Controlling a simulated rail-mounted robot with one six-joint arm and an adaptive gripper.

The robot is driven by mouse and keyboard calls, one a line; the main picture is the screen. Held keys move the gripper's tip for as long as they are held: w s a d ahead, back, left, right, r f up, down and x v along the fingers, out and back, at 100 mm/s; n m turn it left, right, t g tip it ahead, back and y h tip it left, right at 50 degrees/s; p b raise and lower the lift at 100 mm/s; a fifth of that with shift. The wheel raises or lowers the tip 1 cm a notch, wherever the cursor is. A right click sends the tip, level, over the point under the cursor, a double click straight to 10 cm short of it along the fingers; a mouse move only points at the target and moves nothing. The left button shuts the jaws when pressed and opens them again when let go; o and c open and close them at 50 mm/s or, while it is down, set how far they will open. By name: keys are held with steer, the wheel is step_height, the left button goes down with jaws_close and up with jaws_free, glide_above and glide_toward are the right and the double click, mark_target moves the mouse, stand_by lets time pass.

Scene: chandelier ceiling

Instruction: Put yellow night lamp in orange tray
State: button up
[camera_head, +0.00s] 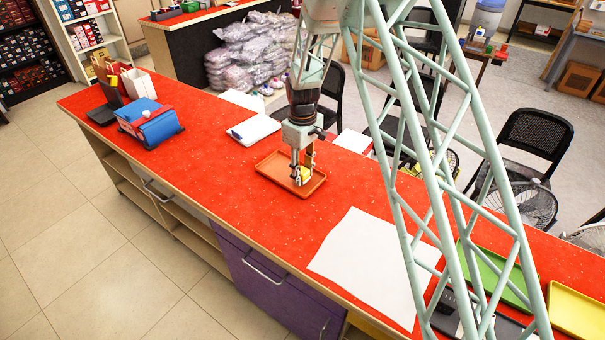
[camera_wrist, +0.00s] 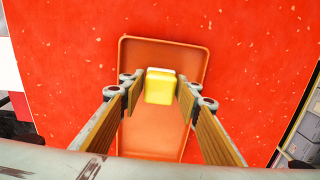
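The yellow night lamp (camera_wrist: 160,87) is a small, rounded yellow block between my fingertips. It also shows low between the fingers in the head view (camera_head: 305,174). My gripper (camera_head: 301,178) points down over the orange tray (camera_head: 274,167). In the wrist view, the finger pads of my gripper (camera_wrist: 161,90) stand close against both sides of the lamp. The tray (camera_wrist: 150,142) lies beneath them, and the lamp is within its outline. The lamp's underside is hidden, so I cannot tell whether it touches the tray floor.
The tray lies on a long red counter (camera_head: 230,200). A blue box-like item (camera_head: 150,122) stands to the left, and a white pad (camera_head: 254,130) lies behind the tray. A white sheet (camera_head: 370,262), a green tray (camera_head: 495,275) and a yellow tray (camera_head: 578,312) are to the right.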

mark_target(302, 170)
steer(key=shift+o, duration=1.1)
steer(key=shift+r, duration=0.15)
step_height(302, 170, up, 12)
steer(key=p, duration=0.1)
steer(key=shift+r, duration=0.1)
stand_by(0.7)
